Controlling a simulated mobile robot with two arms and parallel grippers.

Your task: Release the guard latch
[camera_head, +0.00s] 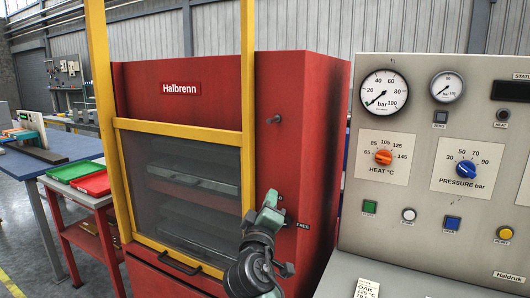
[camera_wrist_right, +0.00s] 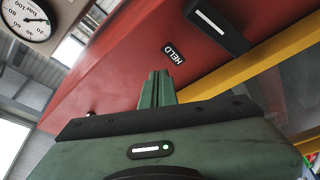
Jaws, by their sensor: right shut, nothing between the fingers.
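The yellow-framed guard (camera_head: 178,128) with its mesh window is down over the front of the red press. In the right wrist view a black bar with a white stripe (camera_wrist_right: 216,28), seemingly the guard latch, lies beside the HELD label (camera_wrist_right: 174,52) near the yellow frame. In the head view a FREE label (camera_head: 303,226) is on the red panel, and the latch is mostly hidden behind my gripper. My right gripper (camera_head: 271,198) is in front of the panel beside the guard's right post. Its green fingers (camera_wrist_right: 157,82) are shut and empty. My left gripper is out of view.
A grey control console (camera_head: 433,150) with gauges, knobs and buttons stands close on the right. A peg (camera_head: 274,119) sticks out of the red panel above my gripper. Red and green trays (camera_head: 75,171) lie on a side table at left.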

